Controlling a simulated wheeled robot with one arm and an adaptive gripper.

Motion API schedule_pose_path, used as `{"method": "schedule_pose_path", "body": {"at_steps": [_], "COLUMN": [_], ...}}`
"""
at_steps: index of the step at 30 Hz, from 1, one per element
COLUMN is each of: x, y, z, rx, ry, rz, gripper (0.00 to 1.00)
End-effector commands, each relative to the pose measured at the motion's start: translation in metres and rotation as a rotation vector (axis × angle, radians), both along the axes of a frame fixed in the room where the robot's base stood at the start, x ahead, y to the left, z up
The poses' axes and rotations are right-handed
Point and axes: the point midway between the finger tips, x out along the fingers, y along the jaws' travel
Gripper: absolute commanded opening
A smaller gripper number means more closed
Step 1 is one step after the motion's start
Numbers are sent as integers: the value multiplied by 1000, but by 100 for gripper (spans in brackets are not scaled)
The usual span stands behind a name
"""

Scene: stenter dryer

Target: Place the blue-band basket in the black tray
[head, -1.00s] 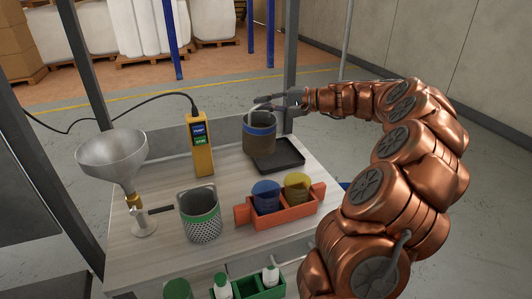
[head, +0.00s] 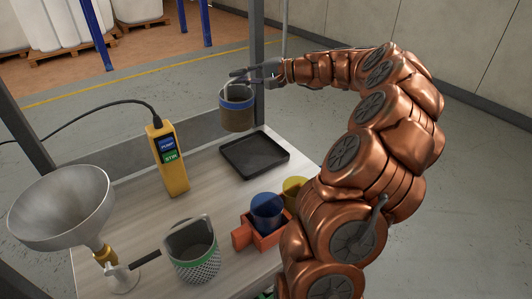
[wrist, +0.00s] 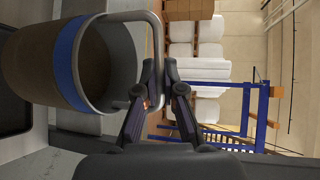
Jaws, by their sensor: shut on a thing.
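The blue-band basket (head: 237,114), a brown-grey cylinder with a blue band near its rim, hangs upright by its wire handle from my gripper (head: 240,76). In the wrist view my gripper (wrist: 160,88) is shut on the handle, and the basket (wrist: 45,65) fills the left side. The black tray (head: 254,154) lies empty on the table, at the far right part of the top. The basket is above the table, up and to the left of the tray in the head view, apart from it.
A yellow pump-and-stir controller (head: 167,160) stands left of the tray. A green-band basket (head: 192,250), a metal funnel (head: 62,210) and an orange rack (head: 262,238) with blue and yellow cups are nearer. A grey post (head: 257,60) rises behind the basket.

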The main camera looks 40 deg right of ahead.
Motion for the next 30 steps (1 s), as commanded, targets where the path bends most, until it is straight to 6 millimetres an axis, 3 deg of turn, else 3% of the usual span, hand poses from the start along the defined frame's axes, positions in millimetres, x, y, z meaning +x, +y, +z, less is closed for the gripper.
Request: {"method": "schedule_pose_path", "body": {"at_steps": [9, 18, 24, 30], "x": [-63, -125, -151, -161], "y": [-10, 7, 29, 42], "z": [-14, -31, -42, -48], "rx": [-1, -7, -7, -5], "ry": [15, 42, 56, 66], "rz": [-136, -261, -317, -343], "gripper": [0, 0, 0, 0]}}
